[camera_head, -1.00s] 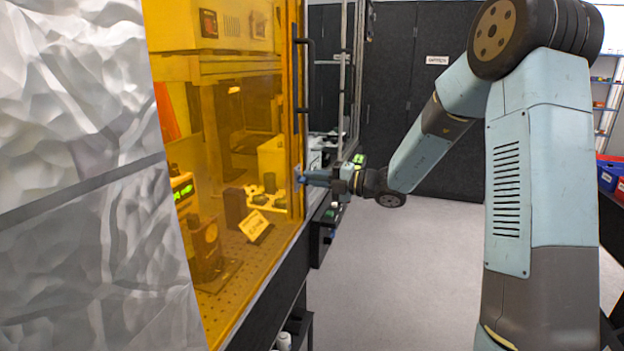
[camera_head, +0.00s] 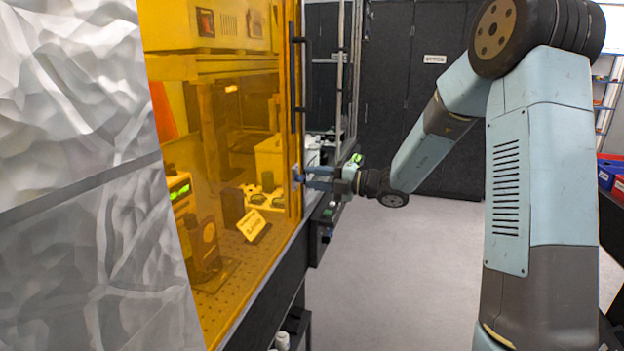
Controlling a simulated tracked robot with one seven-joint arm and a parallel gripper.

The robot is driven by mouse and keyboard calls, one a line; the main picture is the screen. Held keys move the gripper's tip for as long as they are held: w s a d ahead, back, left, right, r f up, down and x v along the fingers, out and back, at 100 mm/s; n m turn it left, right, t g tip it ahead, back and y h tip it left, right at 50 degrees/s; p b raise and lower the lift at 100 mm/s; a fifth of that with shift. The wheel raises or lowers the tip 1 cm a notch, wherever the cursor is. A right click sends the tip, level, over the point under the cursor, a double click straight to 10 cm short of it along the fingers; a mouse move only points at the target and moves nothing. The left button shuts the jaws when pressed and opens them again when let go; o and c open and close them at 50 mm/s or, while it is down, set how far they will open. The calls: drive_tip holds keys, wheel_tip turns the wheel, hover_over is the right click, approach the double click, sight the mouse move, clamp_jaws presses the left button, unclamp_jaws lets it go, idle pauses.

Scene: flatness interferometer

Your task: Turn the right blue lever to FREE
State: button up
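A small blue lever (camera_head: 297,176) is on the right edge frame of the orange see-through enclosure door. It is small in view, so I cannot read its marking or be sure of its turn angle. My gripper (camera_head: 308,178) is just right of the lever, level with it and pointing left. Its two fingers show apart, with a gap between them. The fingertips are at or very near the lever; I cannot tell whether they touch it. No FREE label is readable.
The orange panel (camera_head: 240,110) encloses optics on a perforated plate. A black vertical handle (camera_head: 301,85) is above the lever. A black control box (camera_head: 322,232) juts out below my gripper. The grey floor (camera_head: 400,270) to the right is clear. A crinkled silver sheet (camera_head: 80,180) fills the left.

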drive_tip(key=v, duration=1.2)
drive_tip(key=shift+d, duration=0.35)
drive_tip(key=shift+s, duration=0.1)
drive_tip(key=s+a+r+n+g+h, duration=0.1)
drive_tip(key=s+a+n+g+h, duration=0.2)
drive_tip(key=s+n, duration=0.65)
drive_tip(key=s+a+r+n+g+h, duration=0.1)
drive_tip(key=s+n+g+h, duration=0.3)
drive_tip(key=s+n, duration=0.55)
drive_tip(key=s+d+r+n+t+h, duration=0.2)
drive_tip(key=s+d+n+h, duration=0.3)
drive_tip(key=n, duration=0.5)
drive_tip(key=s+d+r+n+t+h, duration=0.2)
drive_tip(key=s+d+n+t+h, duration=0.2)
drive_tip(key=s+n, duration=0.3)
drive_tip(key=d+n+h, duration=0.1)
drive_tip(key=n, duration=0.2)
drive_tip(key=shift+d+r+n, duration=0.2)
drive_tip(key=shift+d+n, duration=0.1)
drive_tip(key=shift+d, duration=0.1)
drive_tip(key=shift+a, duration=0.1)
